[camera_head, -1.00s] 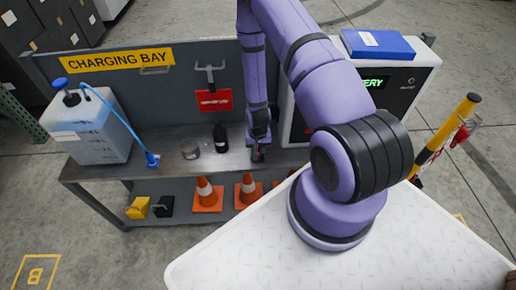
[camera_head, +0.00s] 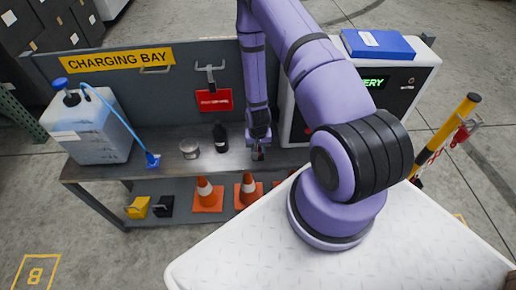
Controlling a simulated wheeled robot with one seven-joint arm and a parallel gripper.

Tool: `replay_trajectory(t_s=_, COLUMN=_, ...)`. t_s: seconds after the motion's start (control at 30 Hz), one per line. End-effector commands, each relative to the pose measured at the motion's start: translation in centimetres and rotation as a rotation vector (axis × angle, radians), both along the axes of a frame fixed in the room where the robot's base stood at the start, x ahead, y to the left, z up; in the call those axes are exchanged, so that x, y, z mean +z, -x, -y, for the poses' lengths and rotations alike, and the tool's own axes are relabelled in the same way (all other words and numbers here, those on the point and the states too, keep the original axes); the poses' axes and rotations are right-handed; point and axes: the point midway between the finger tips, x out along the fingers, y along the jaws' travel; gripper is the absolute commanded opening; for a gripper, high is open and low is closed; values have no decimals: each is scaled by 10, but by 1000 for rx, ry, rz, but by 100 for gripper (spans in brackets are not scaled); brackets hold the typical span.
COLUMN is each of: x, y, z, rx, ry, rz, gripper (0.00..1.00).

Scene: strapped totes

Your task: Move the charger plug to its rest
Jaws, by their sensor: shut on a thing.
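My gripper (camera_head: 258,153) points down low over the grey bench top, near its front edge and left of the white charger cabinet. It is shut on a small dark thing with a touch of red, which I take to be the charger plug (camera_head: 258,156). The fingers hide most of it, and I cannot tell whether it touches the bench. A hook-like bracket (camera_head: 210,76) is on the back panel above a red sign; I cannot tell whether it is the plug's rest. The charger cabinet (camera_head: 402,94) has a green display, partly hidden by my arm.
On the bench (camera_head: 108,172) stand a blue-capped jug (camera_head: 95,133) with a blue hose and nozzle, a grey tin (camera_head: 189,150) and a black bottle (camera_head: 221,138). Orange cones (camera_head: 208,196) stand on the lower shelf. A yellow post (camera_head: 450,130) stands at right.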

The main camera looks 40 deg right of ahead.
Motion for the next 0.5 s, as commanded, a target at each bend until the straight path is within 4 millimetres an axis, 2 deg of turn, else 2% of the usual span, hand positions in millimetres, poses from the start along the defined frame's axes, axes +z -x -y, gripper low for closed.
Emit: replay_trajectory(t_s=0.5, x=-6, y=0, z=0, rx=0, ry=0, rz=0, gripper=0)
